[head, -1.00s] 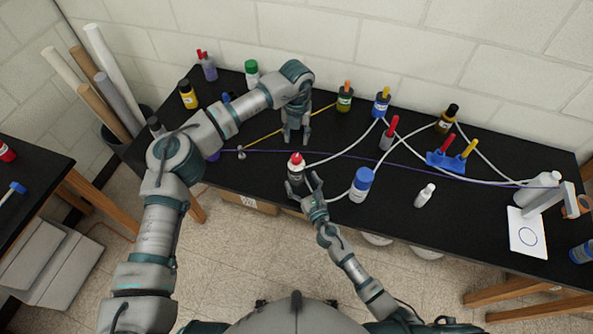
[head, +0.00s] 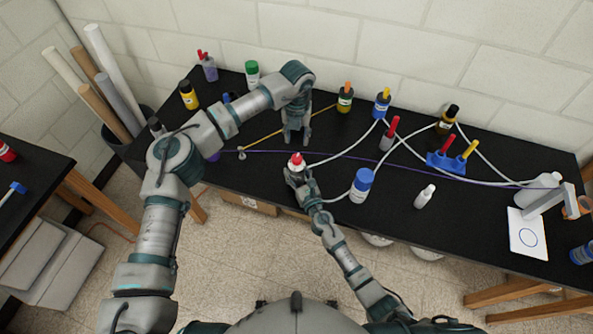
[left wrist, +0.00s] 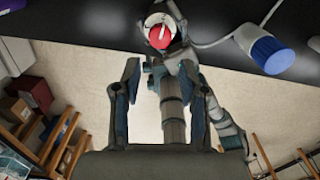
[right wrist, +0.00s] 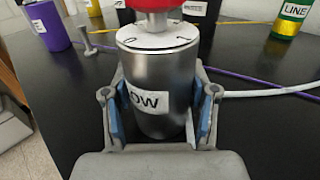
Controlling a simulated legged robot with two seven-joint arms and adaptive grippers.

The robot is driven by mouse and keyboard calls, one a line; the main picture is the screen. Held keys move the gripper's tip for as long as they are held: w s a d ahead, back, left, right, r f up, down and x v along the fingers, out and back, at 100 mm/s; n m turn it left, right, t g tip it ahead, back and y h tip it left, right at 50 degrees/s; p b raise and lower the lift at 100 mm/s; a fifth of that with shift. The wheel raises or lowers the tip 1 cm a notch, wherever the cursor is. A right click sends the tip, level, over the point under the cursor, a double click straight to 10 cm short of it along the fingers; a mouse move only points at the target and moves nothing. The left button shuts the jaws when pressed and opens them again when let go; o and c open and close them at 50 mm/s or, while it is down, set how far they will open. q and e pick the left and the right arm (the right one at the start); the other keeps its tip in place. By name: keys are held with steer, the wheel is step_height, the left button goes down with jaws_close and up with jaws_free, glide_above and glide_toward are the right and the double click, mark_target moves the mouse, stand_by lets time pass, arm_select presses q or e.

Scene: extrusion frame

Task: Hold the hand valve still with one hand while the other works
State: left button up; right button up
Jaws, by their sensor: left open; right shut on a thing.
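The hand valve is a silver cylinder with a red knob (head: 297,160), standing on the black table. In the right wrist view its metal body (right wrist: 160,78) carries a partly covered label ending in "OW" and a white marked dial on top. My right gripper (head: 299,178) is shut on this body, blue pads on both sides, below the knob. My left gripper (head: 295,140) is open and empty, pointing down just behind the valve. In the left wrist view the red knob (left wrist: 160,37) shows beyond its spread fingers, with a white pointer line across it.
A blue-capped bottle (head: 362,185) stands right of the valve, with a white tube near it. A purple line (head: 350,151) and a yellow rod (head: 262,138) cross the table behind. Several bottles line the back. A small white bottle (head: 425,195) stands further right, with bare table around it.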

arm_select(q)
steer(key=shift+o, duration=1.3)
steer(key=shift+s+f, duration=0.1)
steer(key=shift+f, duration=0.1)
steer(key=s+d+f+m+g+h, duration=0.35)
steer(key=s+f+m+h, duration=0.2)
steer(key=f, duration=0.25)
steer(key=m+t+h, duration=0.4)
steer(key=t+h, duration=0.6)
steer(key=t, duration=0.4)
glide_toward(297, 159)
steer(key=shift+g+y, duration=0.25)
steer(key=x, duration=1)
steer(key=shift+w+f, duration=0.35)
steer(key=shift+w, duration=0.25)
